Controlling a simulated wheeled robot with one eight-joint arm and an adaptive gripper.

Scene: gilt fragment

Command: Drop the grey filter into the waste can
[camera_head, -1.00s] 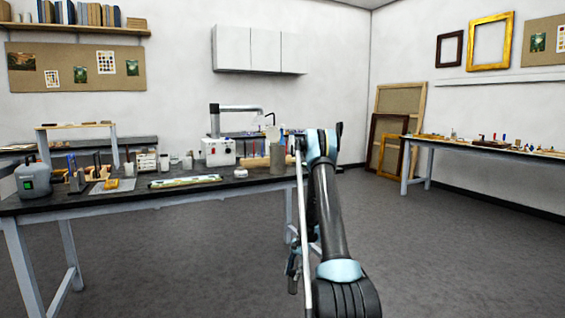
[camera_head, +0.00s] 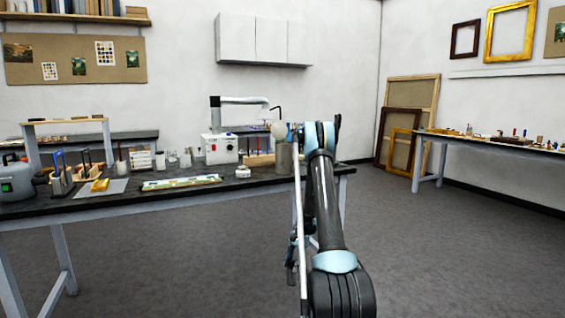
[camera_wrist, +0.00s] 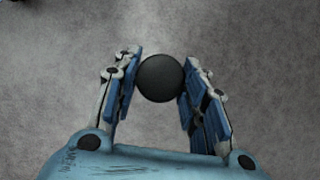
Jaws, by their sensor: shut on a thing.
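The grey filter (camera_wrist: 161,79) shows in the wrist view as a dark, round, smooth thing. My gripper (camera_wrist: 162,60) is shut on it, with one blue-padded finger at each side near the tips. Plain grey floor lies beneath it in that view. In the head view my own arm covers the middle right, and the filter cannot be made out there. I cannot pick out a waste can for sure. A grey upright cylinder (camera_head: 284,158) stands at the right end of the dark table, partly beside my arm; I cannot tell whether it is the can.
The long dark worktable (camera_head: 120,207) spans the left and middle. It bears a white box (camera_head: 219,149), a painted strip (camera_head: 182,182), jars and tools. Another bench (camera_head: 480,143) with small items stands at right, near leaning frames (camera_head: 404,135). The floor between is clear.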

